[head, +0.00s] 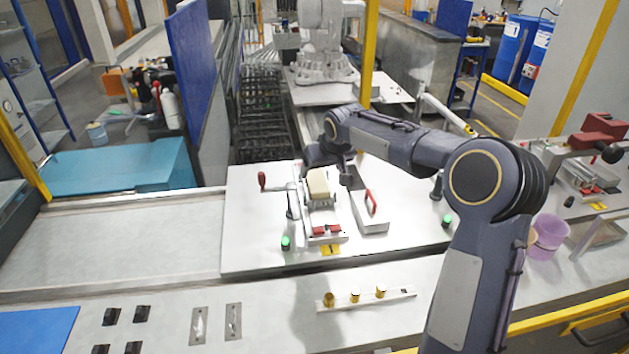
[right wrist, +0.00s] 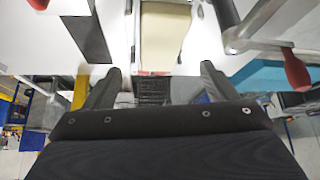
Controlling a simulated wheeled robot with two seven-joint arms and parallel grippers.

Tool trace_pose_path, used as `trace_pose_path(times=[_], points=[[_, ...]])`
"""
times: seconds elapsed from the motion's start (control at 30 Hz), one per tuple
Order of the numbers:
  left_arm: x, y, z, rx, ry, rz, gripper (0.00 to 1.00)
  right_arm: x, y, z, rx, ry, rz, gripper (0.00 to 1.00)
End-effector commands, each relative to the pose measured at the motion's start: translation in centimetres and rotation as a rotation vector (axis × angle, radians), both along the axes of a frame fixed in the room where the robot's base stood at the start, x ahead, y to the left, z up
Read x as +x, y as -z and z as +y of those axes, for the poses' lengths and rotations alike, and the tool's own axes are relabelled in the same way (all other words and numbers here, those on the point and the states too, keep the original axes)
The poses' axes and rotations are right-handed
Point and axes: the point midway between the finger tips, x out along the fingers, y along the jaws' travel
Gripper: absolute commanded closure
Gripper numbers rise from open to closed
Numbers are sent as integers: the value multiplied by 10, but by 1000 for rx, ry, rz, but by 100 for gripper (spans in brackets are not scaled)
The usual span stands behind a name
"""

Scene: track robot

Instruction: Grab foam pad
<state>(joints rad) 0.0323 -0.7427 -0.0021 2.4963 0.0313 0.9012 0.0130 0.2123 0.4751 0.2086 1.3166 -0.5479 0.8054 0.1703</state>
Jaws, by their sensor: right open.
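The foam pad (head: 319,187) is a beige block lying on a metal fixture (head: 322,216) on the white worktop. In the right wrist view the pad (right wrist: 164,38) is a pale strip just ahead of the fingers and between their lines. My right gripper (head: 331,171) is beside the far end of the pad in the head view. In the right wrist view its two dark fingers (right wrist: 158,78) are spread apart with nothing between them. The pad appears apart from the fingertips. My left gripper is not in view.
A red-handled lever (head: 263,181) stands left of the fixture, and a metal block with a red handle (head: 370,203) is close on its right. A strip with brass pieces (head: 366,297) lies nearer. The worktop's left part is clear.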

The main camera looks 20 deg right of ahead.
Motion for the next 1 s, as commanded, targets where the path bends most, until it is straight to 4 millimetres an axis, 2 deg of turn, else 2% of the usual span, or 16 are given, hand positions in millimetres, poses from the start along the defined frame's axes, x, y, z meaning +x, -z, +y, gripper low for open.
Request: trace_pose_path(times=[0.27,0.4,0.7,1.0], points=[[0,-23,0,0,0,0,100,16,31,1,1,-1,6,21],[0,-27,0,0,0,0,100,26,47,-1,1,1,3,21],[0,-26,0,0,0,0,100,29,52,-1,0,0,0,21],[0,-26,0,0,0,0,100,28,52,-1,0,0,0,60]])
